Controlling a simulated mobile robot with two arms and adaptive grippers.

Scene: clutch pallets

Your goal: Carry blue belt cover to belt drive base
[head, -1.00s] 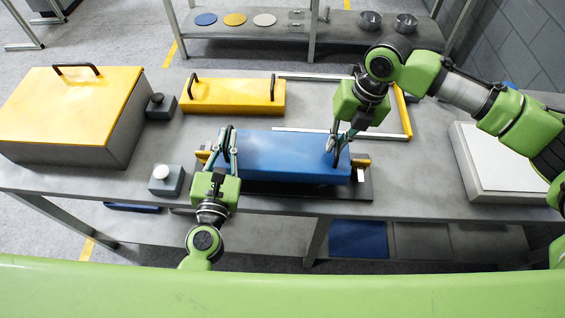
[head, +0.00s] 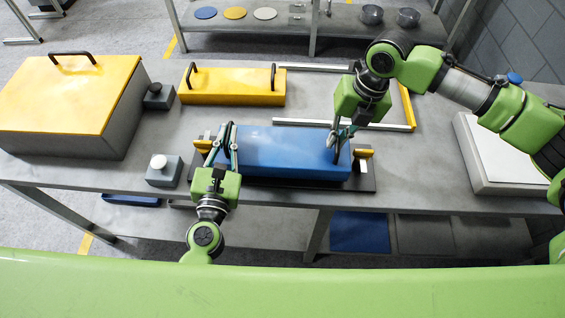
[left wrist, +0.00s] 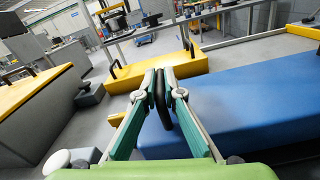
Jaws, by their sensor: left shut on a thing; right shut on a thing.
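The blue belt cover (head: 290,150) is a long box with a black handle at each end. It is over the belt drive base (head: 366,184), a dark plate with yellow blocks showing past both ends of the cover. I cannot tell whether the cover rests on the base or hangs just above it. My left gripper (head: 227,132) is shut on the cover's left handle. The left wrist view shows that handle (left wrist: 162,98) between the fingers, with the blue cover (left wrist: 240,105) to the right. My right gripper (head: 340,134) is shut on the right handle. The cover hides most of the base.
A yellow-topped grey box (head: 60,95) stands at the table's left. A yellow cover (head: 235,87) with two handles lies behind the base. A white-knobbed box (head: 163,171) and a black-knobbed box (head: 158,96) stand nearby. A white panel (head: 505,150) is at right.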

